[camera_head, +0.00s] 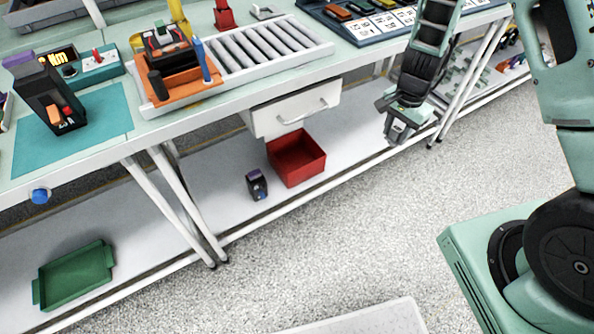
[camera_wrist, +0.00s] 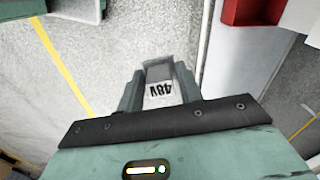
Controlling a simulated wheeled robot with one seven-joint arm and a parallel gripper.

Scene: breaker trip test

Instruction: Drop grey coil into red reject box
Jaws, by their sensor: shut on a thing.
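The red reject box (camera_head: 297,160) stands open on the white lower shelf under the bench, below a drawer. Part of it also shows at the top right of the wrist view (camera_wrist: 247,13). My gripper (camera_head: 400,128) is to the right of the box in the head view, in front of the bench and apart from the box. It is shut on the grey coil, which carries a "48V" label in the wrist view (camera_wrist: 158,88). The fingers cover the coil's sides. The coil is too small to make out clearly in the head view.
A small dark breaker (camera_head: 257,185) stands on the lower shelf just left of the red box. A white drawer (camera_head: 292,107) hangs above the box. A green tray (camera_head: 75,275) lies at the lower left.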

